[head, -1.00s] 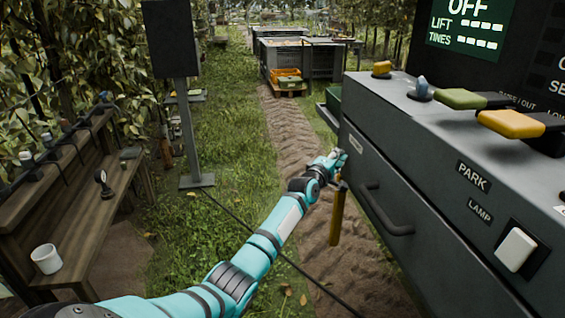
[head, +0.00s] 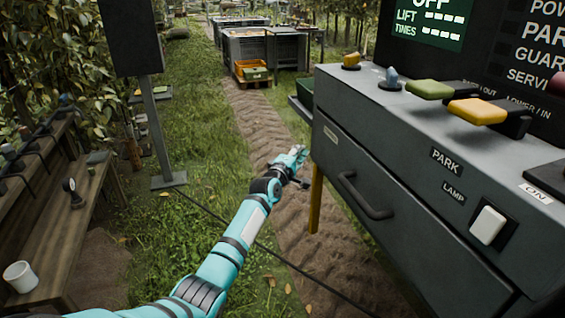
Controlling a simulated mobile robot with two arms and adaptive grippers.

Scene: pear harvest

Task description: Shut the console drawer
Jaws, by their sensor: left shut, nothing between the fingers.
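The grey console (head: 352,93) fills the right side. Its drawer front (head: 335,158) carries a dark bar handle (head: 366,196) and sits about level with the console face; I cannot tell whether a small gap is left. My left arm reaches in from the bottom left. My left gripper (head: 300,153) is shut and empty, just left of the drawer front's far end and apart from the handle. My right gripper is not in view.
A yellow-brown post (head: 315,198) stands just below my left gripper. A wooden bench (head: 60,215) with a white mug (head: 20,277) is at left. A dark panel on a stand (head: 158,130) is behind. A cable crosses the ground. Grey bins (head: 250,47) stand far back.

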